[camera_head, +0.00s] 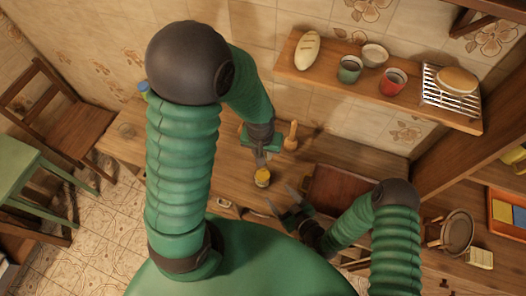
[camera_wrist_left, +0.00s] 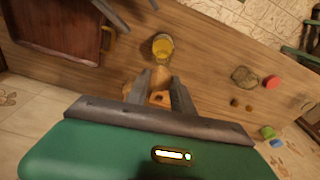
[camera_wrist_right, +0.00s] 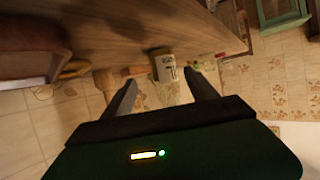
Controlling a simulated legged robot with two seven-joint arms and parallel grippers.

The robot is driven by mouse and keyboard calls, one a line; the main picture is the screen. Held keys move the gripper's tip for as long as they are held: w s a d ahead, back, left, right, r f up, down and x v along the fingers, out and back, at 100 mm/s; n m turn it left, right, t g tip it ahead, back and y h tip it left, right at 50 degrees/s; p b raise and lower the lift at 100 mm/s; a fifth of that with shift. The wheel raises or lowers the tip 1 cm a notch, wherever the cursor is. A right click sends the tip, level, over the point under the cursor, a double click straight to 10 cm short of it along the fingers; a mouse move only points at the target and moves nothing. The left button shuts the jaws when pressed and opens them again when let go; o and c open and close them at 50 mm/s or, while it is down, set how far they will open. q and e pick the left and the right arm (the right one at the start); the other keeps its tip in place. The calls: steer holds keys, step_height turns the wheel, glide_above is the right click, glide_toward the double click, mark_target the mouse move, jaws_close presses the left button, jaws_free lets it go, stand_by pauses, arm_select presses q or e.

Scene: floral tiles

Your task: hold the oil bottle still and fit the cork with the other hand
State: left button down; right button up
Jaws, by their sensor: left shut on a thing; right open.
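The oil bottle (camera_head: 262,178), clear with yellow oil, stands on the wooden counter. In the left wrist view the oil bottle (camera_wrist_left: 163,46) sits just beyond the fingertips. My left gripper (camera_head: 262,160) points down right above it. Its fingers (camera_wrist_left: 161,76) are close together, shut on a small tan thing that looks like the cork (camera_wrist_left: 160,81); its outline blends with the wood behind. My right gripper (camera_head: 282,203) is open and empty, low at the bottle's front right.
A wooden mill (camera_head: 291,135) stands behind the bottle, near the left gripper. A reddish-brown tray (camera_head: 338,187) lies to the right. A wall shelf (camera_head: 410,92) with bread, cups and a rack hangs above.

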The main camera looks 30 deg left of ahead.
mark_target(267, 183)
steer(key=x, duration=1)
steer(key=shift+a, duration=0.1)
steer(key=c, duration=1.3)
steer(key=shift+o, duration=0.2)
